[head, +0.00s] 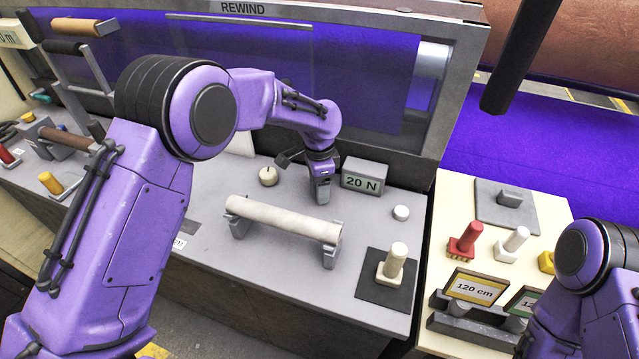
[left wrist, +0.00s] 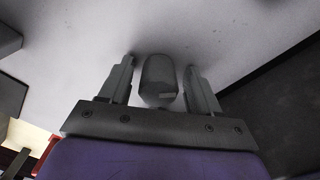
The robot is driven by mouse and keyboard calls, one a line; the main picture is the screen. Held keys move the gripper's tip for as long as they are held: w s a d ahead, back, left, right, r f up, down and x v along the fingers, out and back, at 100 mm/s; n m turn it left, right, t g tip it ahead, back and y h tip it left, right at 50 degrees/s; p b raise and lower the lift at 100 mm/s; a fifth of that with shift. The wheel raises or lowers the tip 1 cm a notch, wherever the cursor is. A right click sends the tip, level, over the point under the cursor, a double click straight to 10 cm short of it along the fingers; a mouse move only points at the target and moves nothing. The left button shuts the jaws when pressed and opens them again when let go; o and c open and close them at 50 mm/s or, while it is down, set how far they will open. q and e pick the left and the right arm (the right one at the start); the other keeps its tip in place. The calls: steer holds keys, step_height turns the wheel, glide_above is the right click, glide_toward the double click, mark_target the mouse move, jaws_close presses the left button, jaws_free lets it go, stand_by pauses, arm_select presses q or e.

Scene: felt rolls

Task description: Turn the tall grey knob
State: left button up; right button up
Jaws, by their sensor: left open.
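The tall grey knob (left wrist: 159,82) shows in the left wrist view as a rounded dark grey post. It stands between the two fingers of my left gripper (left wrist: 160,62), with a narrow gap visible on each side. In the head view my left gripper (head: 321,190) points down at the grey bench top, just left of the 20 N display (head: 362,181). The gripper hides the knob there. The jaws are open around the knob. My right arm shows at the right edge of the head view, but its gripper is out of sight.
A pale roll (head: 285,218) on a cradle lies in front of my left gripper. A cream round knob (head: 268,176) is to its left and a white button (head: 401,213) to its right. A cream peg (head: 393,263) stands on a black pad. The rewind panel (head: 370,90) rises behind.

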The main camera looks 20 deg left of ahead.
arm_select(q)
steer(key=shift+s+r, duration=0.15)
steer(key=shift+s, duration=0.05)
steer(key=shift+c, duration=0.6)
steer(key=c, duration=0.9)
